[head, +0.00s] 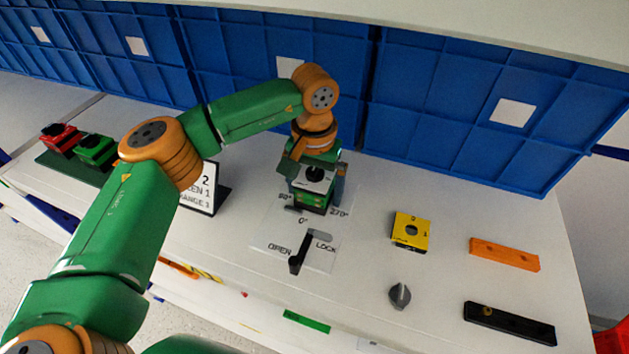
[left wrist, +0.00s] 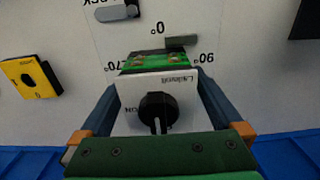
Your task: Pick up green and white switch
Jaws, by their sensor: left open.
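The green and white switch (head: 314,182) has a green body, a white face and a black knob. It is on the white table at the dial marks 90°, 0° and 270°. In the left wrist view the switch (left wrist: 152,88) lies between my two blue-grey fingers, its knob facing the camera. My left gripper (head: 318,186) is over the switch from above, with its fingers apart on either side of it. I cannot tell whether either finger touches it. My right gripper is not in view.
A black OPEN/LOCK lever (head: 298,256) stands just in front. A yellow switch plate (head: 411,231), grey knob (head: 400,295), orange bar (head: 504,254) and black bar (head: 509,323) lie to the right. Blue bins (head: 430,100) line the back. A sign (head: 201,190) stands left.

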